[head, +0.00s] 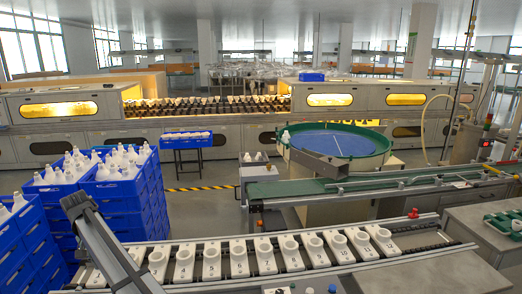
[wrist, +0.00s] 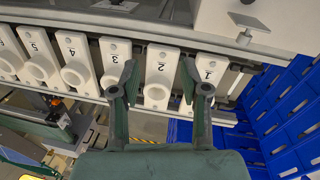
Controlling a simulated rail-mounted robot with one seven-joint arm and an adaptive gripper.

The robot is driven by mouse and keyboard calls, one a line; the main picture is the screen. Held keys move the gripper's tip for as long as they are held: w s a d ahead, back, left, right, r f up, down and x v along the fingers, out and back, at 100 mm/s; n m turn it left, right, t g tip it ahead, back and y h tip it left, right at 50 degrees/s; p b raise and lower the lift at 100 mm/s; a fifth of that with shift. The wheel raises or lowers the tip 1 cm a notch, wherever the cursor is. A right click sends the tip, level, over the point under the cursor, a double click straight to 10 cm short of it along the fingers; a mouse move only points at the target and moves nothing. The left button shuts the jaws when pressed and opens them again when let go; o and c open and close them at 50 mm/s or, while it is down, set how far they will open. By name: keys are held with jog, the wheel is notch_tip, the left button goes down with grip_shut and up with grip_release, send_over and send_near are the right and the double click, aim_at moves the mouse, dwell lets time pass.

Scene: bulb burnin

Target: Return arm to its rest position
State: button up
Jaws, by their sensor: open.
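My gripper (wrist: 158,75) shows in the wrist view with its two dark fingers spread wide and nothing between them. Beyond the fingers is a row of white numbered holders (wrist: 114,50); the one numbered 2 (wrist: 162,60) shows in the gap, and the one numbered 1 (wrist: 210,68) is partly hidden by the right finger. I cannot tell whether the fingers touch any holder. In the head view the row of holders (head: 238,258) runs along the front conveyor, each with a round white ring. My gripper cannot be made out in the head view.
Stacked blue crates (head: 115,190) with white bulbs stand at left, and blue crates (wrist: 285,115) also show in the wrist view. A green conveyor (head: 370,183) and a round blue table with a green rim (head: 380,142) lie behind. A long machine (head: 65,105) spans the back.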

jog(key=s+d+f+n+g, duration=0.1)
jog(key=s+d+f, duration=0.2)
jog(key=d+f, duration=0.95)
jog(key=s+d+f, duration=0.4)
jog(key=d+f, duration=0.8)
jog(key=d, duration=0.2)
jog(key=s+d+f+n+g, duration=0.1)
jog(key=s+d+f, duration=0.2)
jog(key=d+f, duration=0.95)
jog(key=s+d+f+m+g, duration=0.1)
jog(key=s+d+f, duration=0.2)
jog(key=s+d, duration=0.4)
jog(key=s+d+f+m+g, duration=0.1)
jog(key=s+d+f, duration=0.35)
jog(key=d, duration=0.55)
jog(key=s+d+f+m+g, duration=0.1)
jog(key=s+d, duration=0.5)
jog(key=s, duration=0.5)
jog(key=s+d+f+m+g+y, duration=0.1)
jog(key=s+d+f+m+g, duration=0.1)
jog(key=s+d, duration=0.5)
jog(key=s, duration=0.4)
jog(key=shift+d+m+y, duration=0.2)
jog(key=shift+m+y, duration=0.1)
